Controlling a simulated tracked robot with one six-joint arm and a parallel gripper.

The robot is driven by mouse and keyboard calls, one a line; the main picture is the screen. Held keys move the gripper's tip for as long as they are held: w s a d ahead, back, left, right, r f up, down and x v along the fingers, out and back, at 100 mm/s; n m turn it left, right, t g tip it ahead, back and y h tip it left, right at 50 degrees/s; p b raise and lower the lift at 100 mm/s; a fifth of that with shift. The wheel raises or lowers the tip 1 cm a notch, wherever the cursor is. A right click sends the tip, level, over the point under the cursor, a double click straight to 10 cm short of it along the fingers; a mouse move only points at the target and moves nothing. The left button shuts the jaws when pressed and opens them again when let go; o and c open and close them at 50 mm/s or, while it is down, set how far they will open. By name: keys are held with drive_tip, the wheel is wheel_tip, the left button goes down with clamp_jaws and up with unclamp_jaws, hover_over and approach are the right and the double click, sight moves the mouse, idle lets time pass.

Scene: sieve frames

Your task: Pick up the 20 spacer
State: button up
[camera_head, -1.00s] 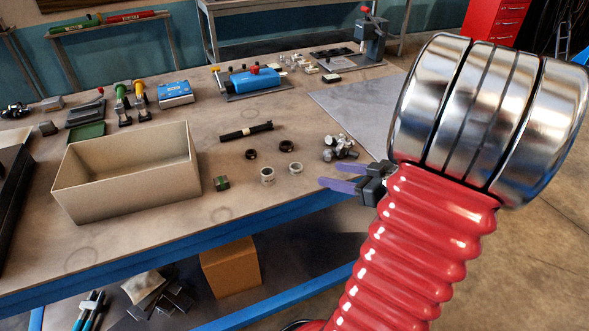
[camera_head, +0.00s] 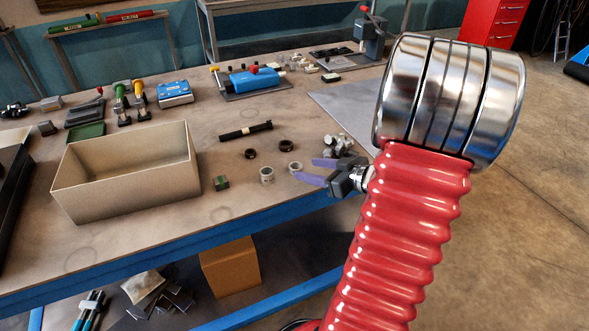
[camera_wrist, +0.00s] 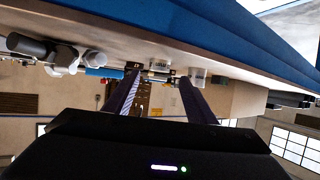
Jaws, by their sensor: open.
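Two pale silver ring spacers stand on the bench in the head view, one at left (camera_head: 267,175) and one at right (camera_head: 295,168). Two dark rings, left (camera_head: 250,154) and right (camera_head: 285,146), lie behind them. I cannot read a size on any ring, so I cannot tell which is the 20 spacer. My gripper (camera_head: 312,171) is open and empty, its purple fingers pointing left near the right silver ring. In the wrist view, the bench appears upside down; two pale rings (camera_wrist: 197,77) (camera_wrist: 159,67) show beyond and between the fingers of my gripper (camera_wrist: 158,90).
A cluster of shiny fittings (camera_head: 338,145) lies just behind my gripper. The blue bench edge (camera_head: 240,217) runs in front.

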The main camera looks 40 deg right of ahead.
sight(292, 166)
drive_tip(key=shift+w, duration=0.1)
drive_tip(key=shift+x, duration=2.6)
drive_tip(key=shift+d+f, duration=0.1)
drive_tip(key=shift+c, duration=0.6)
drive_tip(key=c, duration=1.1)
